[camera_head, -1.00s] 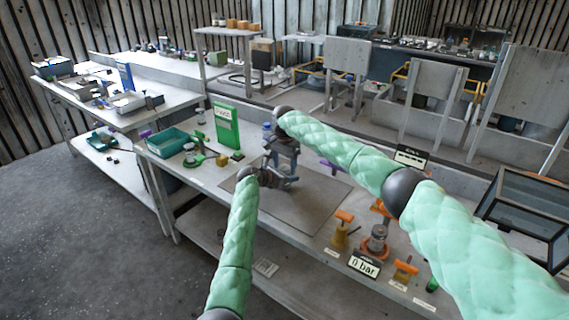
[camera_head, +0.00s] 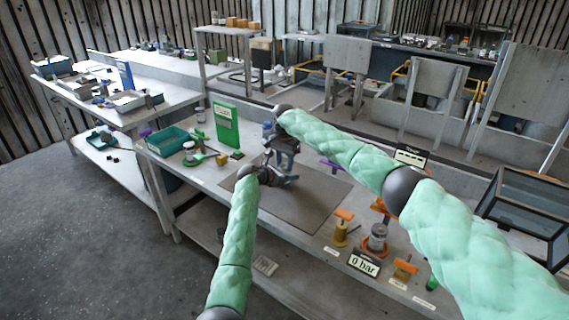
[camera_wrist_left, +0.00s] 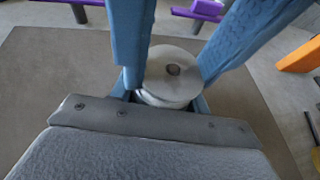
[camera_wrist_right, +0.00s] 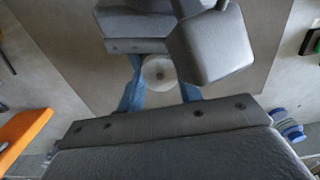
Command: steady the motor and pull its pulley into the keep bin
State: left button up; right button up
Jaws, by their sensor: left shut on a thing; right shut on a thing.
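The pulley is a pale grey disc (camera_wrist_left: 172,72) with a centre hole, upright-facing in the left wrist view. It also shows as a small disc in the right wrist view (camera_wrist_right: 158,74). My right gripper (camera_wrist_right: 160,78) is shut on its sides from above. The motor is mostly hidden under the pulley; only a rim (camera_wrist_left: 160,101) shows. My left gripper (camera_head: 286,181) is shut on the motor from the near side, low beneath the disc. A teal open bin (camera_head: 167,143) stands at the bench's left; I cannot tell if it is the keep bin.
The grey mat (camera_head: 310,208) around the grippers is mostly clear. A green sign panel (camera_head: 227,126) stands behind left. Orange-handled fixtures (camera_head: 341,228) and a "0 bar" display (camera_head: 364,262) line the front right. A dark-framed clear case (camera_head: 525,200) sits at the right.

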aim_at(285, 165)
jog(key=shift+r, duration=0.8)
jog(key=shift+r, duration=0.3)
jog(key=shift+r, duration=2.05)
pick_arm(q)
jog(key=o, duration=1.4)
jog(key=shift+o, duration=0.2)
jog(key=shift+a, duration=0.1)
